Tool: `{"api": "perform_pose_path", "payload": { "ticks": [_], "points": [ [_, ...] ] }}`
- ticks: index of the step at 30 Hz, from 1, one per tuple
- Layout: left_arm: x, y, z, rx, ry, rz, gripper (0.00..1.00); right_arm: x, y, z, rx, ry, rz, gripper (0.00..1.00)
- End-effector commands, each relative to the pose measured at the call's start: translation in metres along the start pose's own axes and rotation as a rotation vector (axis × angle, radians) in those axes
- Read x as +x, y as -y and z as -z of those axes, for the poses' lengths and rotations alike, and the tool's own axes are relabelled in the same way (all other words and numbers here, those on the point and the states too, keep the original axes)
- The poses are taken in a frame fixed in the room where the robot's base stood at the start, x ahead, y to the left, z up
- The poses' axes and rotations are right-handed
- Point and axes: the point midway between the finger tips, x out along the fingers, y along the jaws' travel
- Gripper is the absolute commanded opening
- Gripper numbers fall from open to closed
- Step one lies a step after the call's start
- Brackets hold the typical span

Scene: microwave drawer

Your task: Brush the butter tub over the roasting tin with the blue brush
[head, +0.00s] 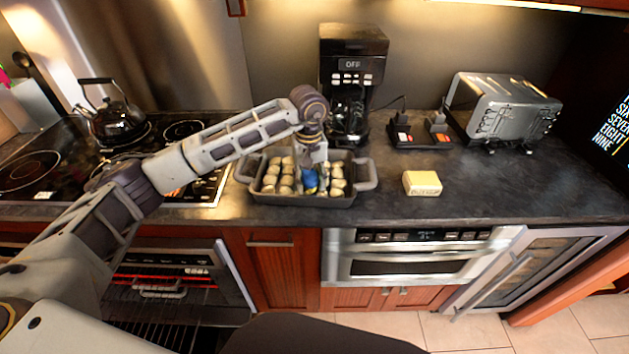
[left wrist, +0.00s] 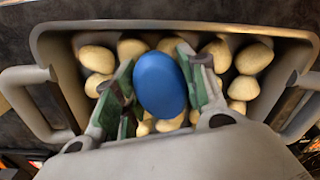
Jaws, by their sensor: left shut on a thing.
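The roasting tin (head: 262,197) is grey with two side handles and stands on the dark counter, filled with several pale round pieces (head: 337,185). It fills much of the left wrist view (left wrist: 52,55). My left gripper (head: 310,172) is over the middle of the tin, pointing down. It is shut on the blue brush (head: 310,182), whose rounded blue end shows between the fingers in the left wrist view (left wrist: 160,84). The brush's lower end is hidden. The pale yellow butter tub (head: 422,183) stands on the counter to the right of the tin, apart from it. My right gripper is not in view.
A black coffee maker (head: 352,80) stands behind the tin. A kettle (head: 114,120) sits on the stove at left. The counter right of the butter tub is clear.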

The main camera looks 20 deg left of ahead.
Motion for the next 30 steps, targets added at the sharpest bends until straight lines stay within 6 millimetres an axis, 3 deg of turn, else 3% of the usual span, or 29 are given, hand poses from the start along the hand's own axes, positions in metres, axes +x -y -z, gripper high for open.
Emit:
{"api": "perform_pose_path", "payload": {
  "ticks": [14, 30],
  "points": [
    [0.0, 0.004, 0.001, 0.0, 0.0, 0.0, 0.13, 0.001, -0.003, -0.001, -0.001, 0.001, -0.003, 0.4],
    [0.002, 0.03, 0.01, -0.001, -0.001, 0.0, 0.13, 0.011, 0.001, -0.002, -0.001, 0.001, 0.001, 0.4]
  ]
}}
